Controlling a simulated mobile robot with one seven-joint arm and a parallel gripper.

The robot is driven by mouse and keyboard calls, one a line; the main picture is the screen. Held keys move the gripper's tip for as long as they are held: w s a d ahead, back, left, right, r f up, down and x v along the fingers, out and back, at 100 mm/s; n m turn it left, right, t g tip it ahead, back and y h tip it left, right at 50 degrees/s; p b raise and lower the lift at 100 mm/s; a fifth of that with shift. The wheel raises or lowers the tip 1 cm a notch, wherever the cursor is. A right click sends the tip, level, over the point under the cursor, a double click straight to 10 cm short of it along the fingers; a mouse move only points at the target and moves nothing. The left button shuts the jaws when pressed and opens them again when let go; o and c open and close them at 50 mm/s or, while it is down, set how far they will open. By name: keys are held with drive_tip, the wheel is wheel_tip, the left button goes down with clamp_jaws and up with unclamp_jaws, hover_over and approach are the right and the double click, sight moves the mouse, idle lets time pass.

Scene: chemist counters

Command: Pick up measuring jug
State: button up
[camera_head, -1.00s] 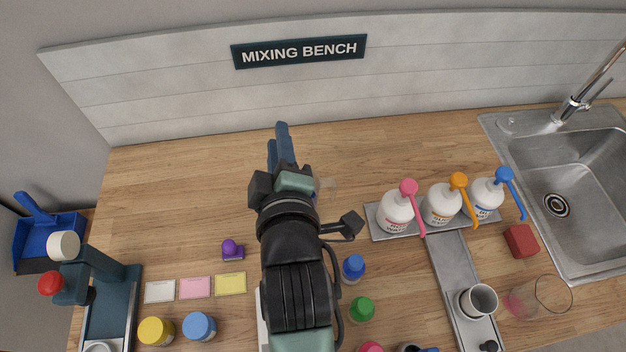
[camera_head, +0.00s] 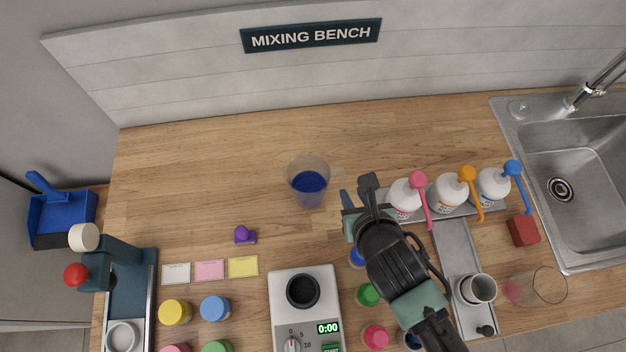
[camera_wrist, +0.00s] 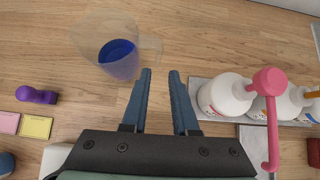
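The measuring jug (camera_head: 308,183) is a clear vessel with blue liquid in it, standing on the wooden bench below the sign. Its handle points right, toward my gripper. My gripper (camera_head: 346,200) is to the right of the jug and apart from it. In the wrist view the jug (camera_wrist: 118,55) is at the upper left, ahead of and left of the fingers. My gripper (camera_wrist: 160,75) shows two blue fingers spread apart, with only bare wood between them.
White pump bottles (camera_head: 402,197) on a metal tray stand close to the right of my gripper. A purple object (camera_head: 244,234) and coloured cards (camera_head: 209,270) lie left of the scale-like device (camera_head: 305,325). The bench behind and left of the jug is clear.

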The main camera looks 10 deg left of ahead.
sight(343, 181)
drive_tip(key=shift+p+x, duration=0.8)
drive_tip(key=shift+x, duration=4.2)
drive_tip(key=shift+s+a, duration=0.1)
drive_tip(key=shift+s, duration=0.05)
clamp_jaws()
drive_tip(key=shift+f, duration=0.1)
